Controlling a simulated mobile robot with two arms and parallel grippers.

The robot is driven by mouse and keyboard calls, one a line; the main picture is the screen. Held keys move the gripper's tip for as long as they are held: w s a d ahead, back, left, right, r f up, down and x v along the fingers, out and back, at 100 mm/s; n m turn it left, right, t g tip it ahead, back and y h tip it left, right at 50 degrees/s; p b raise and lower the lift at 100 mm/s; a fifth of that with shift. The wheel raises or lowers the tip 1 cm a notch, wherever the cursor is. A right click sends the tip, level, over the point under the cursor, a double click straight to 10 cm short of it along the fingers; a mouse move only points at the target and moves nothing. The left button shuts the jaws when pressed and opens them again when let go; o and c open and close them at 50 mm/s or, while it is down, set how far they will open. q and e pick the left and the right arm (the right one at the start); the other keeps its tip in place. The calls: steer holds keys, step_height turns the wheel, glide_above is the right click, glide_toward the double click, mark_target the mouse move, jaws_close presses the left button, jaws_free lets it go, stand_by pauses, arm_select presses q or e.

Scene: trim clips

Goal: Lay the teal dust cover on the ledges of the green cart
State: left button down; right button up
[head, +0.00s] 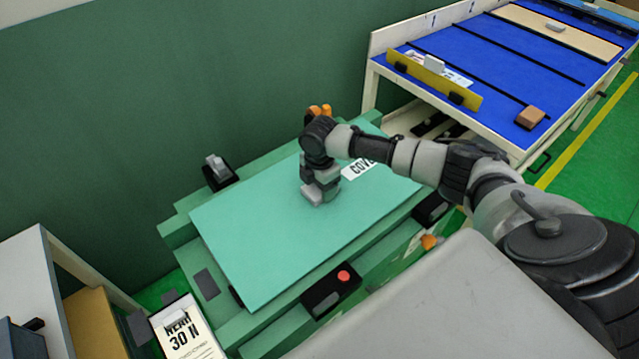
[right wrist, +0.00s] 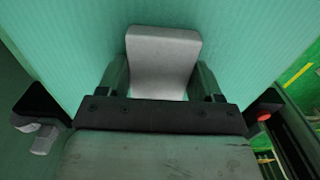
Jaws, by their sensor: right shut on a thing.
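The teal dust cover (head: 245,235) is a flat ribbed panel over the green cart (head: 178,232), with a white label at its far right part. My right gripper (head: 320,192) points down at the panel's middle. In the right wrist view, its jaws (right wrist: 163,90) are shut on a grey block-like grip (right wrist: 163,50) on the teal cover (right wrist: 85,40). The cover hides most of the cart's top and its ledges. I cannot tell whether the cover touches the ledges or hangs just above them. My left gripper is out of view.
A black clamp-like fixture (head: 219,172) stands at the cart's back edge. A black box with a red button (head: 331,290) is at its front edge. A blue-topped table (head: 480,60) is at the upper right. A white sign (head: 187,335) stands at the lower left.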

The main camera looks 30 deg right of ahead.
steer(key=shift+f, duration=0.2)
steer(key=o, duration=1.2)
step_height(320, 180, up, 11)
steer(key=shift+f, duration=0.1)
